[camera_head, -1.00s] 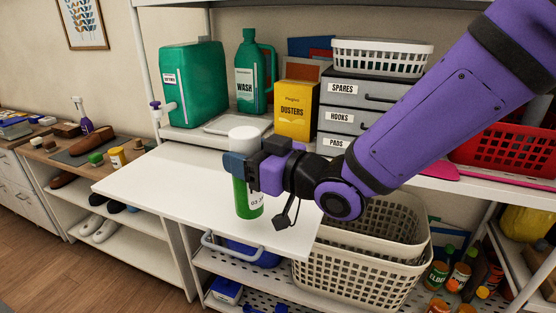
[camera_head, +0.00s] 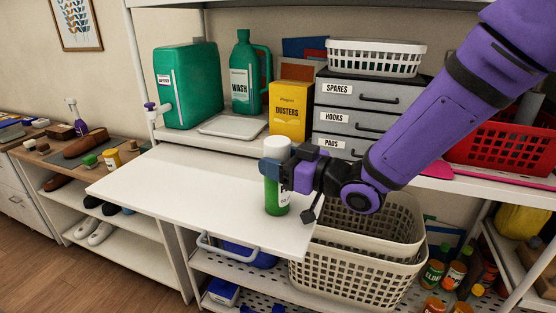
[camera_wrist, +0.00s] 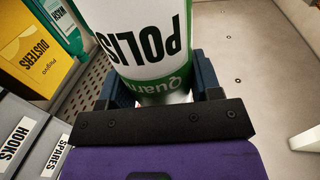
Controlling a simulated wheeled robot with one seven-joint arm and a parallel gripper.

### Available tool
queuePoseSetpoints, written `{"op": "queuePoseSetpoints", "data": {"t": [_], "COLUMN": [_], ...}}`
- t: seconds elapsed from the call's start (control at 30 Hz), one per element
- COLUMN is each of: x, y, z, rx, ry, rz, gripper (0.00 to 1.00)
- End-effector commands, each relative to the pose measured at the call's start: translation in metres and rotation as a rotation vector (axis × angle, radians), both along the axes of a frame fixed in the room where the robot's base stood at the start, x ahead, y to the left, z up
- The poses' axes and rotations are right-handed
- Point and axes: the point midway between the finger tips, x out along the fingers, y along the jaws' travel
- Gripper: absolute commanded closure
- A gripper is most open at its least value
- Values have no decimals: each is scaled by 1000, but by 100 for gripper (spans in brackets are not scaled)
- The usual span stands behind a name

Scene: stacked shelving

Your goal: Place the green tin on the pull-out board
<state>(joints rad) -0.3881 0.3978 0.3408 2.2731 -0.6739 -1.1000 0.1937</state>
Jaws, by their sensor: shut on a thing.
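The green tin (camera_head: 276,196) is a tall green cylinder with a white cap and a white label. My gripper (camera_head: 276,172) is shut around its upper part and holds it upright. The tin is over the right part of the white pull-out board (camera_head: 170,190); its base looks at or very near the board's surface, and I cannot tell whether it touches. In the wrist view the tin (camera_wrist: 150,45) sits between the two fingers, its label reading "POLIS", upside down. Part of the label is hidden by my gripper in the head view.
Behind the board stand a green canister (camera_head: 189,85), a green wash jug (camera_head: 245,75), a yellow dusters box (camera_head: 289,110) and grey drawers (camera_head: 360,98). A cream basket (camera_head: 355,265) is below right. The board's left part is bare.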

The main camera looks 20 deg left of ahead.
Motion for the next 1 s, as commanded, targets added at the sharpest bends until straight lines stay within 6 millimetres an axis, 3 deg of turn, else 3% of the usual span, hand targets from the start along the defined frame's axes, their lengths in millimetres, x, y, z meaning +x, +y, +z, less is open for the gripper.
{"op": "queuePoseSetpoints", "data": {"t": [0.27,0.3,0.4,0.77,1.0], "x": [0,0,0,0,-9], "y": [0,0,0,-1,-38], "z": [-2,-3,-2,2,1], "rx": [1,0,0,-1,-2], "ry": [0,-1,-1,-2,-2], "rz": [0,0,0,-1,-4], "gripper": [74,37,16,16,16]}}
